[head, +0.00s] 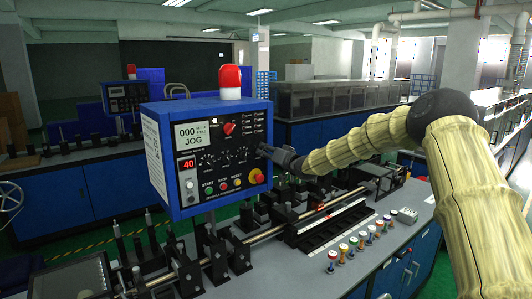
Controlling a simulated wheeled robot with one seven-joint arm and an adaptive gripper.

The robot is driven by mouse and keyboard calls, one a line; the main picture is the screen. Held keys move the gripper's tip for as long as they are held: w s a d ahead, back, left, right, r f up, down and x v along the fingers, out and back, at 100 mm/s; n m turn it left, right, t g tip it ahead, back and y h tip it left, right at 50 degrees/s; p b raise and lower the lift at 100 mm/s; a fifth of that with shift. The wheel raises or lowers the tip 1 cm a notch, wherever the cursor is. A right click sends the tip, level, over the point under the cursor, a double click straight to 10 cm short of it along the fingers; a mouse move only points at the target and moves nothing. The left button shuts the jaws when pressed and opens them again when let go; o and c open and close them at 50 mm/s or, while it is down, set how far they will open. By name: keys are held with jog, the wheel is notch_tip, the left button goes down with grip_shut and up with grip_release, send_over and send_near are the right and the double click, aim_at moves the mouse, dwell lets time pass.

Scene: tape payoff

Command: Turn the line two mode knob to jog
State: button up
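I cannot tell from the labels which knob is the line two mode knob. My gripper (267,150) is at the right side of the panel, close to its face. Its fingers are small and dark, so contact and opening cannot be made out.
A red beacon (229,79) tops the box. A red number display (188,164), coloured buttons and a red stop button (256,176) are on the panel. Rods and black brackets fill the bench below, with several coloured-top spools (353,246) at its front. A second control box (126,97) stands behind.

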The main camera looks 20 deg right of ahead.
jog(key=v, duration=1.1)
jog(key=shift+d, duration=0.15)
jog(key=shift+d, duration=0.1)
